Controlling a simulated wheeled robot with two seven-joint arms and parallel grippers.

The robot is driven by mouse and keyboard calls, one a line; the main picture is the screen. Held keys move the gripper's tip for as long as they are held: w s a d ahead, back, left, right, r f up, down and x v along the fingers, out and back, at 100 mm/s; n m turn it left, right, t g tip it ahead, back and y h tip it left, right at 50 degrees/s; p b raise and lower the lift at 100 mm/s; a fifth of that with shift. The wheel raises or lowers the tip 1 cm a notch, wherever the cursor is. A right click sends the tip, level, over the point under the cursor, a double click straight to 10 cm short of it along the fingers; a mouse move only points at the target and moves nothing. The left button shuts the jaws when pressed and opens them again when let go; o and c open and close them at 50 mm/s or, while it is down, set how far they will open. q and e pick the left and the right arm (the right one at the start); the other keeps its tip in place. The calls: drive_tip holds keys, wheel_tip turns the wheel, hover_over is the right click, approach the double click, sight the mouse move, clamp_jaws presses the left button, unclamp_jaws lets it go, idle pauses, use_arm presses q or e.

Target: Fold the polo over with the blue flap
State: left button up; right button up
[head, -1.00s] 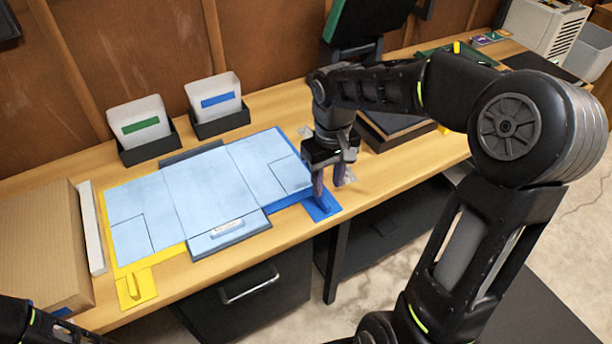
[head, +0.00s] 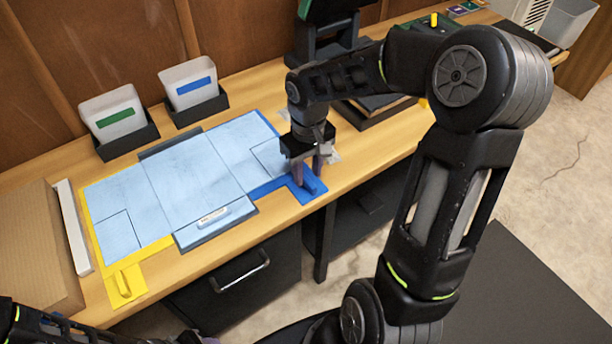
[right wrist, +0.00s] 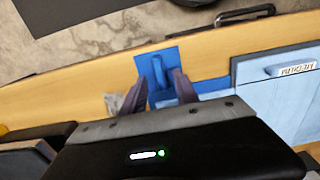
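The light-blue polo (head: 195,180) lies spread flat on the folding board, with the yellow flap (head: 90,212) under its left side and the blue flap (head: 272,188) under its right. The blue flap's front tab (head: 307,193) has an upright blue handle; it also shows in the right wrist view (right wrist: 157,70). My right gripper (head: 307,178) points down over this tab. In the right wrist view its fingers (right wrist: 162,88) are apart, one on each side of the handle's line, with gaps visible. My left gripper is not in view; only part of my left arm shows at lower left.
Bins with a green label (head: 115,118) and a blue label (head: 190,85) stand behind the board. A cardboard box (head: 35,245) and a white strip (head: 72,226) lie left. A dark tray (head: 375,108) sits behind right of my right gripper. A drawer handle (head: 240,278) is below the table edge.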

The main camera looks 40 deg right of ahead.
drive_tip(key=shift+f, duration=1.2)
clamp_jaws()
idle(0.6)
